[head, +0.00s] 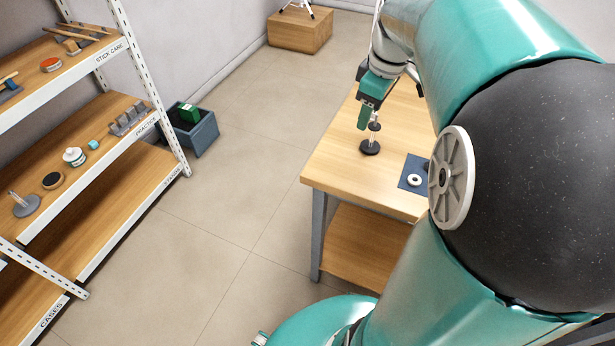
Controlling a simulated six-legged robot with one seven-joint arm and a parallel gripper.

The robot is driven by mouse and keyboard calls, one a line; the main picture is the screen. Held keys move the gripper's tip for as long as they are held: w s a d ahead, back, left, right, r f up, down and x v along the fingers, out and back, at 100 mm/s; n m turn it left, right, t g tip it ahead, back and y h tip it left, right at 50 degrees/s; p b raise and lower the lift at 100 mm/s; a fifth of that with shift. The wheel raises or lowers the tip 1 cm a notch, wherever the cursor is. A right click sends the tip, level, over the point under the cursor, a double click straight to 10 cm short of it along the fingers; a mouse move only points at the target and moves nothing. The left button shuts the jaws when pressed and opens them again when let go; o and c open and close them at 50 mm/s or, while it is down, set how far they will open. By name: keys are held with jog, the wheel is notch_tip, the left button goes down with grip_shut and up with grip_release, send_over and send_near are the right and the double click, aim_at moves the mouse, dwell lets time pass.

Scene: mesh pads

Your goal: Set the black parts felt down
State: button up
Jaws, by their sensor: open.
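A small stand with a round black base (370,149) and a thin upright rod stands on the wooden table. A small black disc, which looks like the black felt (375,127), sits around the rod partway up. My gripper (369,118) is at the rod's upper part, pointing down, with its fingers close to the black disc. It is open; whether a finger touches the disc cannot be told. A dark blue mat (407,181) lies to the right on the table with a white ring (414,180) on it. My arm hides the mat's right side.
The table (335,170) has bare wood left of the stand, up to its edge. A shelf rack (110,165) with several small items stands at the left. A grey bin (203,135) with a green thing inside and a wooden box (300,35) stand on the floor.

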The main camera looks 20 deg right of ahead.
jog(key=s+a+m+t, duration=0.2)
jog(key=s+a, duration=0.3)
jog(key=a, duration=0.4)
jog(key=s+a+m+t, duration=0.1)
jog(key=s+a+m, duration=0.3)
jog(key=a, duration=0.6)
jog(key=shift+s+a+m+t, duration=0.25)
jog(key=shift+s+m+t, duration=0.15)
jog(key=shift+s, duration=0.8)
jog(key=shift+d, duration=0.1)
